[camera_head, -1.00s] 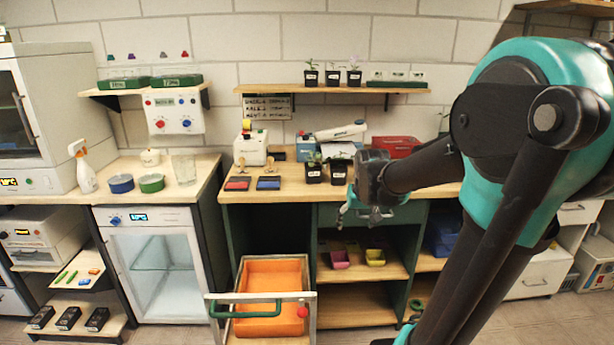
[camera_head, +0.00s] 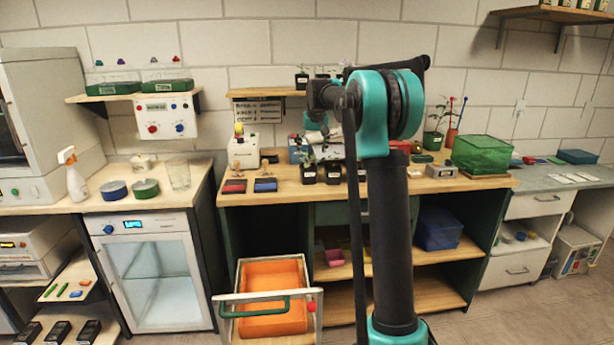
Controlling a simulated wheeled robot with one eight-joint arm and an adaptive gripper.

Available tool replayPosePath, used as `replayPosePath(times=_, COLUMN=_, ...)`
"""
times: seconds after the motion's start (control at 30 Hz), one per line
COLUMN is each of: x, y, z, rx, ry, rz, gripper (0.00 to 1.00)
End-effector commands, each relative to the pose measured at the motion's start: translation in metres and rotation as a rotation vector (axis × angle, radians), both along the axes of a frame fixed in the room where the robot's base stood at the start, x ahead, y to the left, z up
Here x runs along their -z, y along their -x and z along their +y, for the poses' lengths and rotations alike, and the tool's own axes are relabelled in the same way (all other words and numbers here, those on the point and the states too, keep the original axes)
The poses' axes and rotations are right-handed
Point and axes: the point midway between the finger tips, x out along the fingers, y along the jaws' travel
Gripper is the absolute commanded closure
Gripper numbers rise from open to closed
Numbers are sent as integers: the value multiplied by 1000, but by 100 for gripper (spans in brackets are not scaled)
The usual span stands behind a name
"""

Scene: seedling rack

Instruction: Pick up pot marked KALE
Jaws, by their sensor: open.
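Small black pots with white labels and seedlings stand on the wooden bench: a left pot (camera_head: 308,174) and a pot beside it (camera_head: 333,174), with another partly hidden by my arm. More black pots stand on the wall shelf, such as the left shelf pot (camera_head: 301,79); my arm partly covers the others. The labels are too small to read, so I cannot tell which pot is marked KALE. My gripper (camera_head: 317,128) is open and small in view, pointing down above the bench pots in the picture. It holds nothing that I can see.
An orange-lined drawer (camera_head: 271,334) stands pulled out below the bench. Red and blue pads (camera_head: 265,185) lie left of the pots, near a white device (camera_head: 243,152). A green bin (camera_head: 481,154) stands at the right. The wall shelf (camera_head: 262,92) overhangs the bench.

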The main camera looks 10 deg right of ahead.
Motion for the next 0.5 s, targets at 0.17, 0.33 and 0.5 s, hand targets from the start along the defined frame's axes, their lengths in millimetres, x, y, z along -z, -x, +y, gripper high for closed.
replayPosePath(times=0.17, x=34, y=-15, z=1, rx=0, ry=0, rz=0, gripper=29)
replayPosePath(times=0.33, x=64, y=-27, z=2, rx=0, ry=0, rz=0, gripper=29)
replayPosePath(times=0.5, x=83, y=-34, z=3, rx=0, ry=0, rz=0, gripper=29)
